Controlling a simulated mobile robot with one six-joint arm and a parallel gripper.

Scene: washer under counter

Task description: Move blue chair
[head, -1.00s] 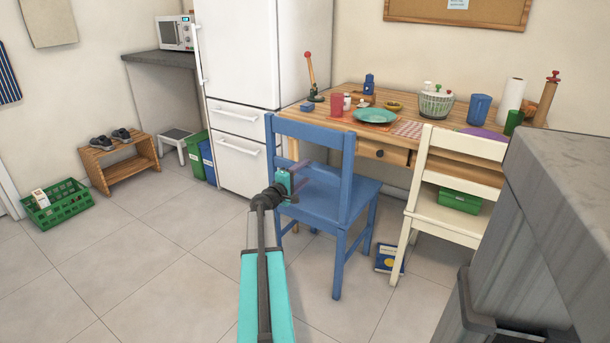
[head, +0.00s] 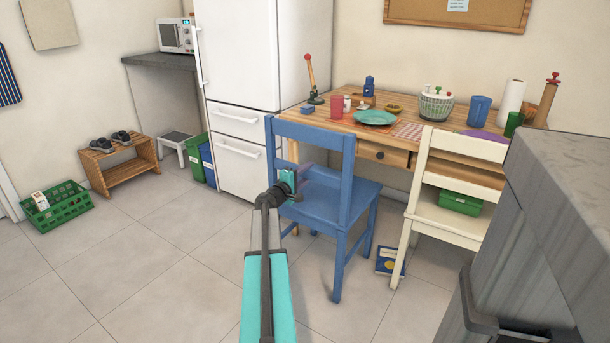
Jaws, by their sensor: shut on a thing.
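The blue chair (head: 335,203) stands upright on the tiled floor in front of the wooden table, its back toward me and its seat toward the table. My gripper (head: 299,180) is at the left side of the chair's back, around the height of the middle slat. It is shut on the chair there; the fingertips are small and partly hidden, so the exact grip spot is hard to see.
The wooden table (head: 336,104) holds dishes and other small items. A cream chair (head: 459,178) stands to the right, with a green box (head: 460,202) on its seat. A grey block (head: 560,170) fills the right foreground.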

